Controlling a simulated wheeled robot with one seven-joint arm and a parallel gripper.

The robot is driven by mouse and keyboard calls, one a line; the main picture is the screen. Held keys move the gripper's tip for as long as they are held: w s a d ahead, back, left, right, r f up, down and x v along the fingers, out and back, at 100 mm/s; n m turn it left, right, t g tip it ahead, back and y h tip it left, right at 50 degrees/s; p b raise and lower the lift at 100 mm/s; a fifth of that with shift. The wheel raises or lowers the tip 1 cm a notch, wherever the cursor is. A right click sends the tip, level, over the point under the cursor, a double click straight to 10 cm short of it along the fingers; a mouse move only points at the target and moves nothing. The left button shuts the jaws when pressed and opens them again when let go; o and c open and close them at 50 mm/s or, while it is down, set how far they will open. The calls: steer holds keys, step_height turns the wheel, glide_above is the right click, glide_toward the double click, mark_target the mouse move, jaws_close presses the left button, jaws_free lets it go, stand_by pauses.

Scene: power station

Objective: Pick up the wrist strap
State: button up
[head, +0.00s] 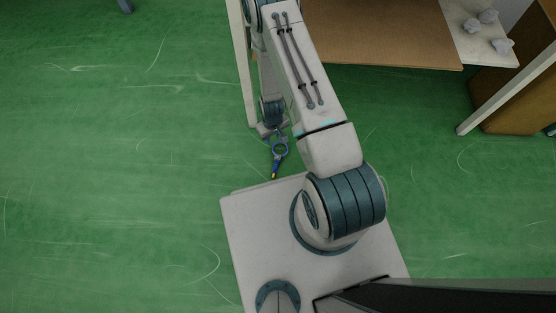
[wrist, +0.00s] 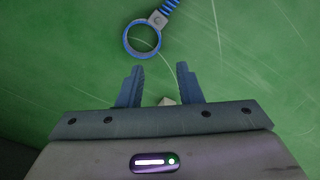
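The wrist strap (head: 279,151) is a blue ring with a coiled blue cord and a yellow end, lying on the green floor just beside my base in the head view. In the wrist view, its ring (wrist: 142,39) lies ahead of the fingertips, with a grey clasp and the blue cord running off the top edge. My gripper (wrist: 159,72) is open and empty, its two fingers apart and short of the ring in the picture. In the head view, my gripper (head: 273,132) is small and partly hidden by my arm, close to the ring.
A brown table or board (head: 385,38) stands at the upper right, with a pale leg (head: 241,65) close to my arm. Crumpled grey lumps (head: 488,17) lie on a white surface. A brown box (head: 505,98) stands at right. The green floor at left is clear.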

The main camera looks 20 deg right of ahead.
steer(key=b, duration=0.3)
glide_above(275, 153)
steer(key=f, duration=0.5)
steer(key=w+f, duration=0.1)
steer(key=f, duration=0.1)
steer(key=shift+a+f, duration=0.15)
steer(key=f+b, duration=0.2)
steer(key=f, duration=0.1)
steer(key=f+b, duration=0.1)
steer(key=f, duration=0.1)
steer(key=shift+s+f, duration=0.1)
steer(key=shift+s, duration=0.3)
jaws_close()
